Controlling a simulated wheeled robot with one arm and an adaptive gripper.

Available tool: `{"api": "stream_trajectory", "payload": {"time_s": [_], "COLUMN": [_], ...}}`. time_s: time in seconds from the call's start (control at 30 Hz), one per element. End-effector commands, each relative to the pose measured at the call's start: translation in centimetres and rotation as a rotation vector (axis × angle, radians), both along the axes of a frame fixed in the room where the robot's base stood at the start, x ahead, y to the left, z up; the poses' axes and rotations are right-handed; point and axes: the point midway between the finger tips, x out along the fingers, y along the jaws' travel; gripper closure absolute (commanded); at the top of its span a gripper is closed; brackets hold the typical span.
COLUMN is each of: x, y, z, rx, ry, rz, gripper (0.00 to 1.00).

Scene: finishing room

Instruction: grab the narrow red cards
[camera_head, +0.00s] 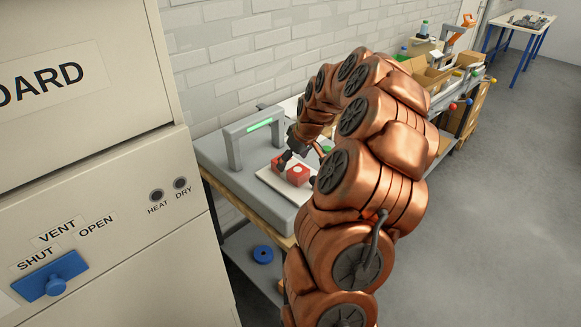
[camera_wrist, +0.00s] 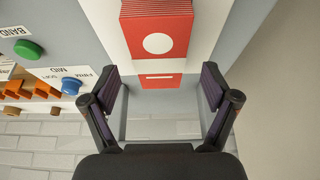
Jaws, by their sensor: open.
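The narrow red cards (camera_wrist: 158,12) show in the wrist view as a red stack with layered edges and a white round mark on the face. A smaller red part with a pale bar (camera_wrist: 160,80) shows just below it; I cannot tell if it belongs to the same stack. In the head view the red cards (camera_head: 298,175) lie on a white board on the grey machine. My gripper (camera_wrist: 161,82) is open, its two dark fingers on either side of the lower red part, with gaps between. In the head view my gripper (camera_head: 287,158) is at the cards, partly hidden by my arm.
The grey machine (camera_head: 235,178) carries an arch with a green light (camera_head: 260,125). A large cabinet (camera_head: 120,230) stands close at left. Green (camera_wrist: 28,49) and blue (camera_wrist: 71,86) buttons and orange parts are at left in the wrist view. Open floor lies at right.

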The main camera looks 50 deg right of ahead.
Motion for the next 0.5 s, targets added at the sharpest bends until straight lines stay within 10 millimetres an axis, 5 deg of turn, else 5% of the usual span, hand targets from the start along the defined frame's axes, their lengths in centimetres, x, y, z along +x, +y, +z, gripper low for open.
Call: {"api": "stream_trajectory", "payload": {"time_s": [0.23, 0.5], "x": [0.9, 1.1], "y": [-0.1, -0.1], "z": [-2.4, -2.8], "rx": [0.002, 0.001], "ry": [0.003, 0.001], "rz": [-0.001, -0.002], "gripper": [0.14, 0.14]}}
